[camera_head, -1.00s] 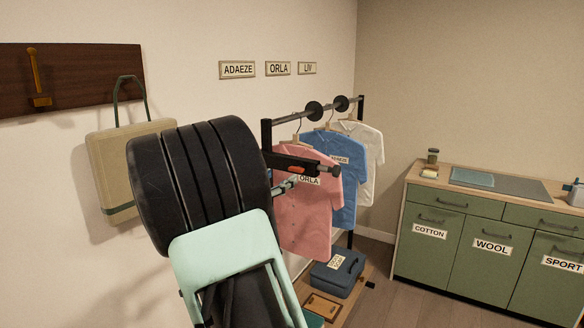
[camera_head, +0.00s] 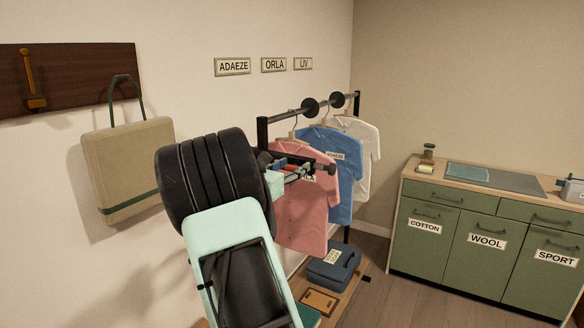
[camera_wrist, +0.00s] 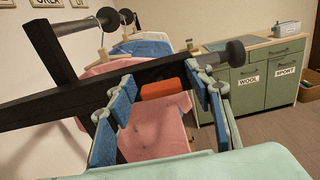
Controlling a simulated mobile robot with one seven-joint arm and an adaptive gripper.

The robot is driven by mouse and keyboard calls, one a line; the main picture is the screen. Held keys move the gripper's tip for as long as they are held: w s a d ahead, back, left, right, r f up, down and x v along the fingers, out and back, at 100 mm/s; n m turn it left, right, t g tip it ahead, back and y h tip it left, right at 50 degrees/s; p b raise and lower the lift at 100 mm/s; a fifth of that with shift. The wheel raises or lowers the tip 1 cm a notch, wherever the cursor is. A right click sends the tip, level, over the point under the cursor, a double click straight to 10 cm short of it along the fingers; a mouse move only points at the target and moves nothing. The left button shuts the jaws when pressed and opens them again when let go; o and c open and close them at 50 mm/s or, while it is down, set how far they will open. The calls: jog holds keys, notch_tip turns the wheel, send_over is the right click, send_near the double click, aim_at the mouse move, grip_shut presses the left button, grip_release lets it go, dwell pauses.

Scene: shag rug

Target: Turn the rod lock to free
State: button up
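The rod lock appears as a red-orange piece (camera_wrist: 161,89) on a black bar at the front of the clothes rack; in the head view a bit of its red shows (camera_head: 291,167). My gripper (camera_wrist: 165,95) is open, with its blue-padded fingers on either side of the red piece in the wrist view. I see a gap between the pads and the piece. In the head view my gripper (camera_head: 283,178) is at the bar, and my wrist hides part of it. The black bar (camera_wrist: 65,107) runs across the wrist view and ends in a round grey knob.
Pink (camera_head: 300,215), blue (camera_head: 343,180) and white (camera_head: 367,150) shirts hang close behind the bar. A tan bag (camera_head: 130,160) hangs on the left wall. A blue case (camera_head: 333,266) sits low under the shirts. A green cabinet (camera_head: 470,225) stands at right, with open floor before it.

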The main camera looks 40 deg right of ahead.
jog(key=c, duration=1)
jog(key=shift+o, duration=0.2)
jog(key=shift+f, duration=0.1)
jog(key=shift+f+m+b, duration=0.1)
jog(key=shift+m+b, duration=0.2)
jog(key=shift+b, duration=0.5)
jog(key=m+b, duration=0.1)
jog(key=b, duration=0.3)
jog(key=shift+f+m, duration=0.2)
jog(key=shift+m, duration=0.2)
jog(key=m+b, duration=0.4)
jog(key=b, duration=0.4)
jog(key=shift+s+f+m, duration=0.1)
jog(key=shift+s+m, duration=0.05)
jog(key=shift+m, duration=0.15)
jog(key=m+b, duration=0.6)
jog(key=b, duration=0.3)
jog(key=m+b, duration=0.3)
jog(key=shift+d+b, duration=0.1)
jog(key=shift+b, duration=0.2)
jog(key=shift+m+b, duration=0.75)
jog(key=shift+m, duration=0.15)
jog(key=shift+r, duration=0.2)
